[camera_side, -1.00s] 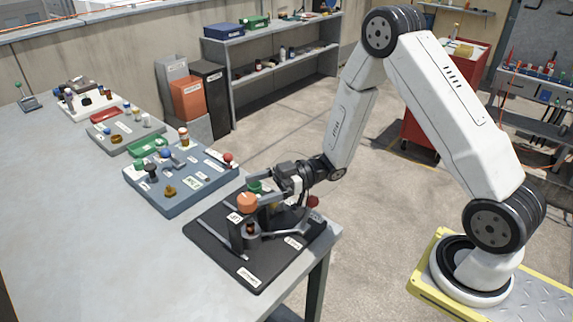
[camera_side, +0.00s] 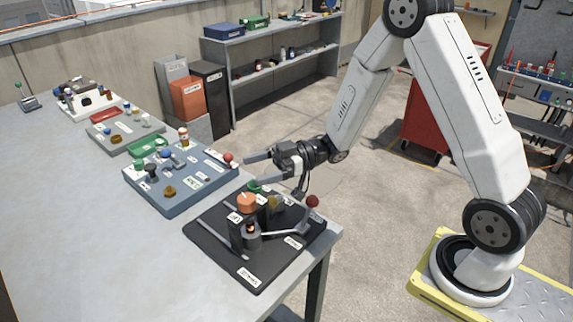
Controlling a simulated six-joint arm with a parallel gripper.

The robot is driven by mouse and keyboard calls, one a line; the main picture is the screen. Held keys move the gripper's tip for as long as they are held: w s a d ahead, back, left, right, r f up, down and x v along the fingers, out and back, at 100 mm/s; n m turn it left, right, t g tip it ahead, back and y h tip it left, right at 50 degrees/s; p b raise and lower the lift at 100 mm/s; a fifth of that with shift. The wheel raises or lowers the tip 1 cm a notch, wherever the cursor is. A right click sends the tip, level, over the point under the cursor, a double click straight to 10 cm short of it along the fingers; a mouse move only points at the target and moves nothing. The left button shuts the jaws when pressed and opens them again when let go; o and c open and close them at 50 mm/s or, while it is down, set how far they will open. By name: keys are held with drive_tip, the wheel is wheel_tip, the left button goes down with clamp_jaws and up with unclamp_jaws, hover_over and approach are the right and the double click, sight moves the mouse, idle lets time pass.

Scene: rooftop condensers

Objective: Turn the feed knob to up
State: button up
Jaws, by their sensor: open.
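The near black board (camera_side: 225,262) on the bench carries an orange round knob (camera_side: 246,203), a green knob (camera_side: 254,187), a brass-coloured knob (camera_side: 273,203) and a lever with a red ball (camera_side: 312,201). The labels are too small to read, so I cannot tell which part is the feed knob or where it points. My gripper (camera_side: 247,169) is open and empty. Its fingers point left, and in the picture they lie above the green and orange knobs, apart from them.
A blue board (camera_side: 205,198) with several knobs and a red-ball lever (camera_side: 228,158) stands left of my gripper. A grey board (camera_side: 104,142) and a white board (camera_side: 75,113) lie farther back. The left part of the bench (camera_side: 85,240) is clear.

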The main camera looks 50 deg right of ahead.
drive_tip(key=shift+w, duration=0.1)
drive_tip(key=w+f+m+t+h, duration=0.2)
drive_tip(key=w+m+t+h, duration=0.1)
drive_tip(key=w+h, duration=0.35)
wheel_tip(320, 180, up, 3)
drive_tip(key=m+g+h, duration=1)
drive_tip(key=m, duration=0.5)
hover_over(247, 198)
drive_tip(key=shift+r, duration=0.2)
drive_tip(key=shift+f, duration=3.95)
